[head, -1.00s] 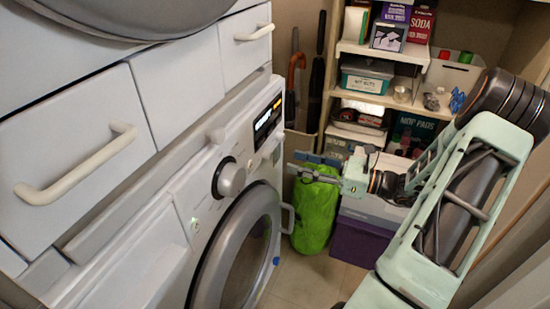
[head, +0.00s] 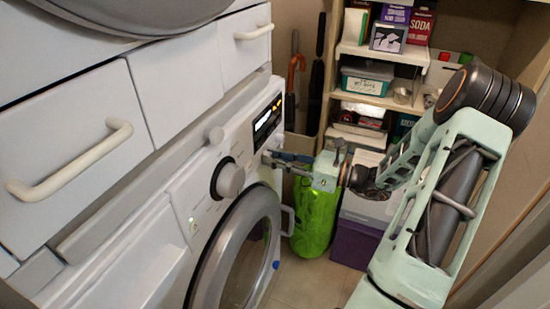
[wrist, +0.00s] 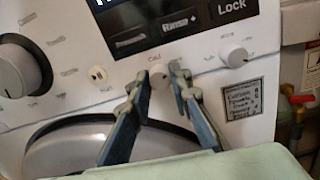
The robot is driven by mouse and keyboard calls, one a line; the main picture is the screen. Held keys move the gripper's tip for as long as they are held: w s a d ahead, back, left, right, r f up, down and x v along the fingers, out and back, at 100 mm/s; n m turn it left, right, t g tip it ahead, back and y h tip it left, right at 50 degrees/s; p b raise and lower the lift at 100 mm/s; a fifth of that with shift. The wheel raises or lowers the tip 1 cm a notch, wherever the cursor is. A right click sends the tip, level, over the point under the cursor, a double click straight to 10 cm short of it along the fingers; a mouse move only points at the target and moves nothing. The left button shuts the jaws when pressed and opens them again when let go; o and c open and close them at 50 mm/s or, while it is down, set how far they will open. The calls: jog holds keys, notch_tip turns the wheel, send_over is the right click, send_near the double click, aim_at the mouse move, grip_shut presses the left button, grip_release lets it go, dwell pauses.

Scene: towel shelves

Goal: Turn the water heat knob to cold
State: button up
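A small white round knob (wrist: 160,78) is on the washer's front panel below the black display, under small lettering that seems to read "Cold". My gripper (wrist: 158,84) is open, with one fingertip on each side of this knob in the wrist view. I cannot tell whether the fingertips touch it. In the head view my gripper (head: 268,158) is at the panel, right of the large dial, and the small knob is hard to make out there. A second small knob (wrist: 235,55) is to the right in the wrist view.
A large dial (head: 228,180) is left of my gripper, above the round washer door (head: 240,255). A door handle (head: 288,219) sticks out below. Shelves (head: 375,100) with boxes stand behind, and a green bag (head: 315,215) is on the floor.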

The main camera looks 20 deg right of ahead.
grip_shut()
jog(key=shift+n, duration=0.3)
jog(key=shift+n+h+b, duration=0.3)
jog(key=shift+n+b, duration=1.5)
jog(key=shift+n, duration=3.8)
jog(key=o, duration=0.6)
grip_release()
